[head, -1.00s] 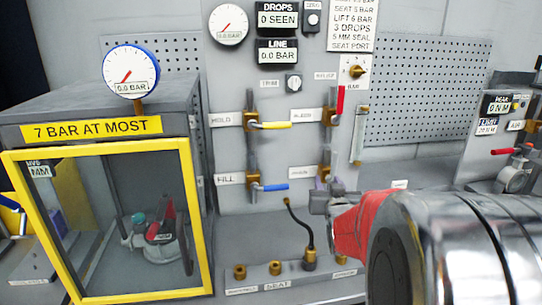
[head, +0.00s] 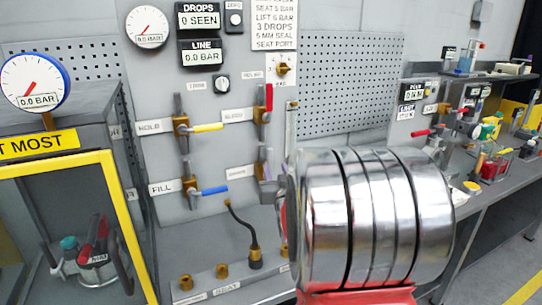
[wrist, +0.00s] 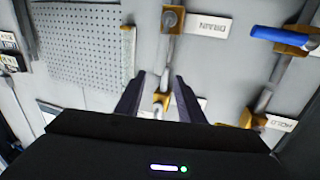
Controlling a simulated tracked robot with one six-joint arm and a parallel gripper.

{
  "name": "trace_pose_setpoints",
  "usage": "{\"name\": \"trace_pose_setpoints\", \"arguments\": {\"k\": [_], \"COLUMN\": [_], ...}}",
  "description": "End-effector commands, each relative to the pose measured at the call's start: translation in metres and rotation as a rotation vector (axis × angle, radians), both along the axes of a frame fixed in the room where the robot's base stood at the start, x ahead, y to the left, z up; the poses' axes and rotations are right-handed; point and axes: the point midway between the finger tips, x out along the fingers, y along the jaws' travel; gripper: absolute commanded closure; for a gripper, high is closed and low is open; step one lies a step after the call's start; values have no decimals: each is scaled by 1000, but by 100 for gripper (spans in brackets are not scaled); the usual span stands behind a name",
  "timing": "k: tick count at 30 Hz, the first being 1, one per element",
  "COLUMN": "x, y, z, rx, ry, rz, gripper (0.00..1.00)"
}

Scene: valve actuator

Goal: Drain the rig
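The rig panel holds the yellow-handled hold valve (head: 205,128), the blue-handled fill valve (head: 210,191) and a valve with an upright red handle (head: 268,97). Below the red one is the drain valve (head: 266,170), partly hidden by my arm in the head view. In the wrist view, which is upside down, the drain valve (wrist: 173,18) and its DRAIN label (wrist: 214,32) are at the top. My gripper (wrist: 158,90) is open and looks empty. A brass valve body (wrist: 160,101) shows between its fingers, apparently further back. The head view hides my gripper behind my wrist.
The line display (head: 201,55) and the blue-rimmed gauge (head: 35,82) read 0.0 bar. A yellow-framed cabinet (head: 130,225) stands left. A black hose (head: 243,226) rises from the seat block below the valves. A cluttered bench (head: 480,200) is at right.

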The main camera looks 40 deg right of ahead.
Motion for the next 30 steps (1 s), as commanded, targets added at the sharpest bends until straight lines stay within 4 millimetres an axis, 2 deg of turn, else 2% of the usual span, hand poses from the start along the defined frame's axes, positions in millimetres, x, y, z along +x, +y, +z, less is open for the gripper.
{"name": "trace_pose_setpoints", "arguments": {"k": [21,30], "x": [83,97], "y": [-50,-58], "z": [0,0], "rx": [1,1], "ry": [1,1], "rz": [1,1], "gripper": [65,65]}}
